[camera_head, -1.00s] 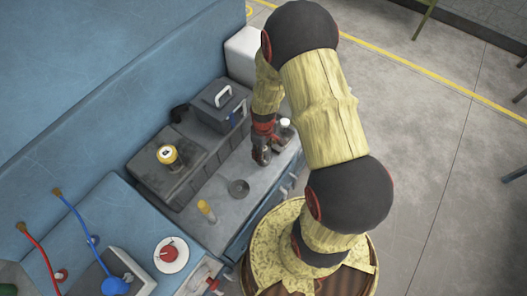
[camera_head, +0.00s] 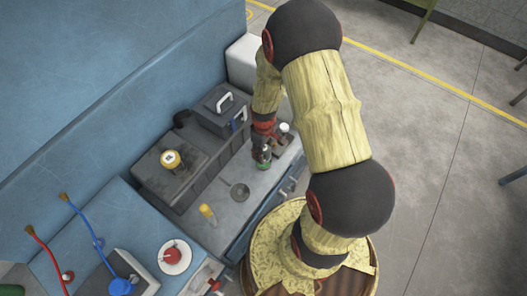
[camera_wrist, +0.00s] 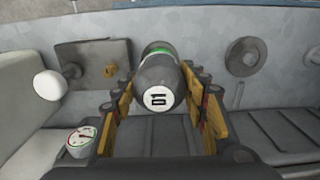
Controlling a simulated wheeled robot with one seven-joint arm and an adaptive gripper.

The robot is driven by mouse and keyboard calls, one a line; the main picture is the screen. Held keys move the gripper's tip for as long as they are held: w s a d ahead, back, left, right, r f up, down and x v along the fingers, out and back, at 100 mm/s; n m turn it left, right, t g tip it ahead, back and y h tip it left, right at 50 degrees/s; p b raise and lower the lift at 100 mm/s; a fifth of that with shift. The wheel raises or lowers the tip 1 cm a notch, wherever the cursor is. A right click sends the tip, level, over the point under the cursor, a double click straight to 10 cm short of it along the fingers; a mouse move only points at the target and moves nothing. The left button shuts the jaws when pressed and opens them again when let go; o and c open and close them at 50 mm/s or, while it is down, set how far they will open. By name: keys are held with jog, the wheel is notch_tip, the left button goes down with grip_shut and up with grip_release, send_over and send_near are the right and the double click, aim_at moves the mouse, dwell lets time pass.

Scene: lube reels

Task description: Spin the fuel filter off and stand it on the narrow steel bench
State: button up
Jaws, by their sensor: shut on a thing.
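My gripper (camera_head: 262,146) is shut on a dark canister with a green band (camera_head: 264,159), apparently the fuel filter. It hangs over or stands on the right part of the grey metal-topped bench (camera_head: 225,227); I cannot tell whether it touches. In the wrist view my gripper (camera_wrist: 160,92) has a finger on each side of the canister (camera_wrist: 158,75). Its dark end, with a white label marked like "D1", faces the camera, and the green band is at the far end.
A grey toolbox (camera_head: 218,112) with a pale handle stands behind the bench. A shallow round dish (camera_head: 239,191) and a yellow-topped item (camera_head: 207,212) are on the bench. A white-topped item (camera_head: 284,128) is close right of my gripper. A gauge (camera_wrist: 80,140) shows in the wrist view.

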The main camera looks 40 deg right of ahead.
jog(key=shift+r+p, duration=0.8)
jog(key=shift+r, duration=0.6)
